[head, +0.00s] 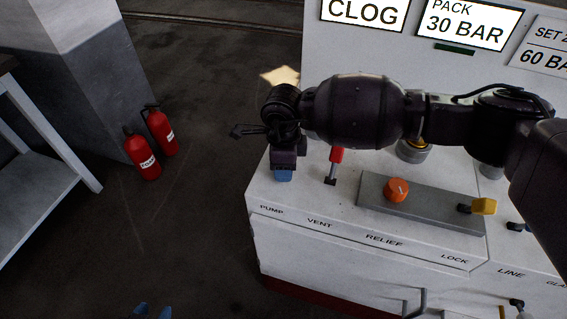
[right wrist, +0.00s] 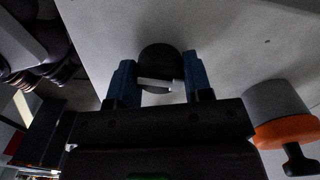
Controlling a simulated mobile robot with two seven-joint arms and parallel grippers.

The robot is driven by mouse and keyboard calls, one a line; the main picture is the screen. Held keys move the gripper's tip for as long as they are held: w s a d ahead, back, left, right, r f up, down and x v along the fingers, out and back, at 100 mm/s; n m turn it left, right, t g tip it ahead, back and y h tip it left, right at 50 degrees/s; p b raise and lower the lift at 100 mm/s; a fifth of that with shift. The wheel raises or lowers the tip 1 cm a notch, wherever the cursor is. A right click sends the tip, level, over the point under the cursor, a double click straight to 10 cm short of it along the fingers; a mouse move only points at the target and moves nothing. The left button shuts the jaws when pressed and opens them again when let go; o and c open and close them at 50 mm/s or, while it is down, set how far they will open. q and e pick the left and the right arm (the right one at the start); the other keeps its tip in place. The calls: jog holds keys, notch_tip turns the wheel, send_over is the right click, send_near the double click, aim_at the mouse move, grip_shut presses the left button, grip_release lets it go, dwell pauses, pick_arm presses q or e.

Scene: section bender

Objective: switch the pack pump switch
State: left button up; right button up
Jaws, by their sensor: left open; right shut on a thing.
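The pump switch shows in the right wrist view as a dark round knob (right wrist: 158,62) with a pale bar on its face. It sits between the two blue fingers of my right gripper (right wrist: 160,80), which is shut on it. In the head view my right gripper (head: 283,174) points down at the console top just behind the PUMP label (head: 271,210), and it hides the switch. The knob's turned position is hard to read. My left gripper (head: 151,312) shows only as two blue fingertips, apart and empty, at the bottom edge over the floor.
On the white console (head: 310,200), a red-handled lever (head: 336,156) stands right of the gripper. Further right are an orange knob (head: 397,190) and a yellow-handled lock (head: 484,206) on a grey plate. Two fire extinguishers (head: 147,163) stand on the floor at left.

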jog(key=shift+f+n, duration=0.1)
jog(key=shift+n, duration=0.5)
jog(key=o, duration=0.9)
jog(key=shift+r, duration=0.4)
notch_tip(320, 180, up, 9)
jog(key=shift+r+p, duration=0.1)
jog(key=shift+p, duration=0.85)
jog(key=shift+r, duration=0.45)
